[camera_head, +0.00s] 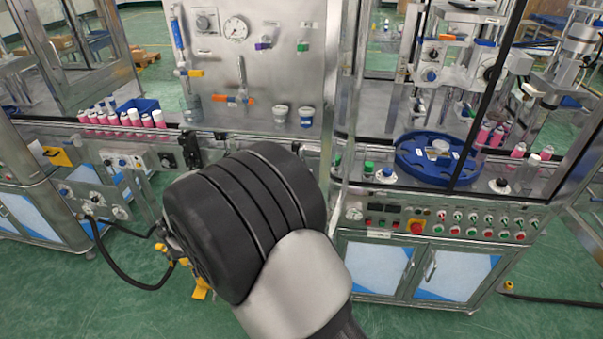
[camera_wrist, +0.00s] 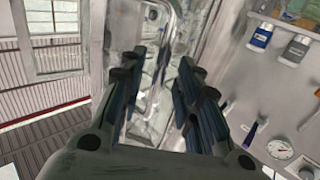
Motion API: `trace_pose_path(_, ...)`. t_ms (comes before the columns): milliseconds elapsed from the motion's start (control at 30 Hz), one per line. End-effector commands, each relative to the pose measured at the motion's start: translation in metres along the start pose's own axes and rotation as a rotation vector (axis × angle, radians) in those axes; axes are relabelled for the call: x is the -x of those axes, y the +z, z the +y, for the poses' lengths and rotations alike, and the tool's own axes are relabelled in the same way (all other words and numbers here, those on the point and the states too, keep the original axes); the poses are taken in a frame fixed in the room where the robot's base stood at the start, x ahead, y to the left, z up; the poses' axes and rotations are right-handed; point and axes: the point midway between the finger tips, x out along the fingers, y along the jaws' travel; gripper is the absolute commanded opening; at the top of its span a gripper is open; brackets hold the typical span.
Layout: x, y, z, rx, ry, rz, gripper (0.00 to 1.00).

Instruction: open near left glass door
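The near left glass door (camera_head: 392,75) appears to be the clear panel on the front of the machine's right-hand enclosure, though its edges are hard to make out. A slim upright metal bar (camera_head: 343,150) runs along its left side in the head view. In the wrist view, a bent silver tube that looks like a door handle (camera_wrist: 173,28) runs down between the fingers. My gripper (camera_wrist: 161,75) is open, with a finger on each side of the tube and a gap between them. In the head view my arm hides the gripper.
A control panel with buttons (camera_head: 440,223) and low cabinet doors (camera_head: 425,270) lie below the enclosure. A blue round table (camera_head: 430,165) stands inside. Pink-and-white cans (camera_head: 120,120) line the conveyor at left. A steel panel with a gauge (camera_head: 236,28) stands beside the enclosure. Green floor is clear in front.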

Motion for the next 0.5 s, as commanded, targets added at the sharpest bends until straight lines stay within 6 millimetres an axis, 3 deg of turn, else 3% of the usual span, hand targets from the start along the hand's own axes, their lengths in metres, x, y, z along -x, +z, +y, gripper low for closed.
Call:
trace_pose_path(300, 0.069, 0.0, -0.001, 0.0, -0.004, -0.001, 0.31)
trace_pose_path(500, 0.092, 0.0, 0.0, 0.001, -0.002, 0.0, 0.31)
